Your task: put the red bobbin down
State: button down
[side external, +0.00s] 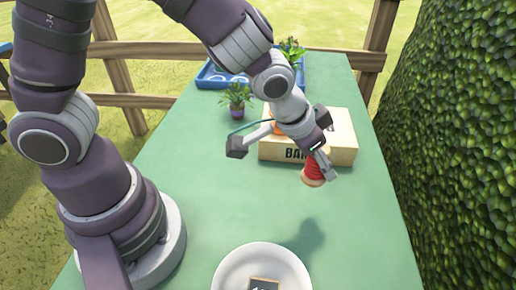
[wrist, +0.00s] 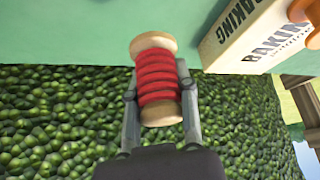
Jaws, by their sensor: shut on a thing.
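The red bobbin (side external: 314,168) has red thread around its middle and pale wooden ends. In the side external view it is in front of the baking box, and its shadow on the table lies apart from it, so it is held in the air. My gripper (side external: 322,165) is shut on it. In the wrist view the bobbin (wrist: 157,82) sits between the two fingers of my gripper (wrist: 158,95), one on each side.
A cream baking box (side external: 343,140) stands on the green table (side external: 190,190), behind the bobbin. A white plate (side external: 232,268) with a small dark-framed thing is at the front. A potted plant (side external: 237,98) and a blue tray (side external: 208,78) are farther back. A hedge (side external: 455,150) borders the right side.

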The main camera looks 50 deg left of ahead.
aim_at(317, 207)
notch_tip(317, 207, down, 10)
jog(key=shift+r, duration=0.2)
jog(key=c, duration=0.9)
grip_release()
jog(key=shift+f, duration=0.1)
jog(key=shift+s+r, duration=0.1)
jog(key=shift+r, duration=0.3)
jog(key=v, duration=1.1)
jog(key=s+a+r+n+y, duration=0.1)
jog(key=s+a+r+n, duration=0.2)
jog(key=s+a+r, duration=0.3)
jog(key=a+r, duration=0.4)
jog(key=a, duration=0.1)
jog(key=shift+s+y, duration=0.2)
jog(key=shift+y, duration=0.1)
